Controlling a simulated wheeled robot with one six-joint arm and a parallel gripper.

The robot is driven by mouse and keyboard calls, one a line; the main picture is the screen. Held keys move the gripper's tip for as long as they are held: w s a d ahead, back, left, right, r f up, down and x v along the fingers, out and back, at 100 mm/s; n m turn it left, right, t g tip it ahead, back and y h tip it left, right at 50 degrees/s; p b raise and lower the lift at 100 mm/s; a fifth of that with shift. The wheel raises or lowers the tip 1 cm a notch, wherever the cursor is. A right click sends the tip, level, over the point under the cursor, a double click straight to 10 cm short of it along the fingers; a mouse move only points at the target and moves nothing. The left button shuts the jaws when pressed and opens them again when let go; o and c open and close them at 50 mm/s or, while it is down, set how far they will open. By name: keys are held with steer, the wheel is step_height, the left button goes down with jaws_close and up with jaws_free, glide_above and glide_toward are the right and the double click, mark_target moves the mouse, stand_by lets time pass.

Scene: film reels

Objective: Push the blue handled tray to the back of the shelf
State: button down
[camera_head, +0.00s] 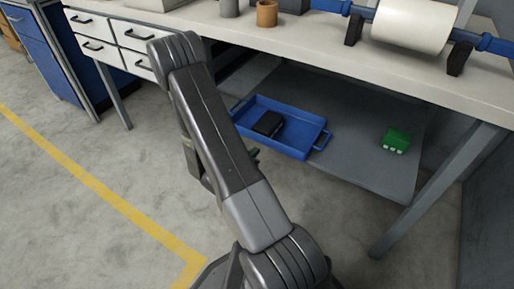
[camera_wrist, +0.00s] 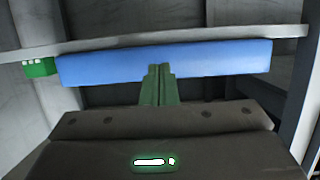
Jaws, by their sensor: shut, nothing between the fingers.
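The blue handled tray (camera_head: 300,134) lies on the grey lower shelf under the workbench, with a handle at its left and right ends. A black block (camera_head: 268,124) sits in it. In the wrist view the tray's long wall (camera_wrist: 215,58) is a blue band across the picture. My gripper (camera_wrist: 158,72) is shut and empty, its green fingers overlapping the middle of that wall; I cannot tell whether they touch it. In the head view my arm hides most of the gripper and part of the tray's near side; only a bit of green finger (camera_head: 254,152) shows.
A green box (camera_head: 396,140) stands on the shelf (camera_head: 365,168) to the right of the tray; it also shows in the wrist view (camera_wrist: 40,67). The workbench top (camera_head: 300,42) overhangs the shelf. A table leg (camera_head: 440,190) stands at right. Drawers (camera_head: 105,42) are at left.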

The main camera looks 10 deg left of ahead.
mark_target(271, 131)
steer(key=shift+w, duration=0.15)
steer(key=shift+w+d+b, duration=0.2)
steer(key=shift+w+d, duration=0.95)
steer(key=shift+w, duration=2)
steer(key=shift+w+d+b, duration=0.15)
steer(key=shift+w+d, duration=1)
steer(key=shift+w, duration=1.95)
steer(key=shift+w+d+b, duration=0.2)
steer(key=shift+w+d, duration=0.95)
steer(key=shift+w, duration=2)
steer(key=shift+s+a+b, duration=0.15)
steer(key=shift+s+a, duration=0.25)
steer(key=shift+s, duration=0.75)
steer(key=shift+s+a+b, duration=0.1)
steer(key=shift+s+a, duration=0.35)
steer(key=shift+s, duration=0.7)
steer(key=shift+s+a+b, duration=0.15)
steer(key=shift+s+a, duration=0.25)
steer(key=shift+s, duration=0.75)
steer(key=shift+r+p, duration=2.15)
steer(key=shift+r, duration=0.95)
steer(key=shift+f, duration=0.2)
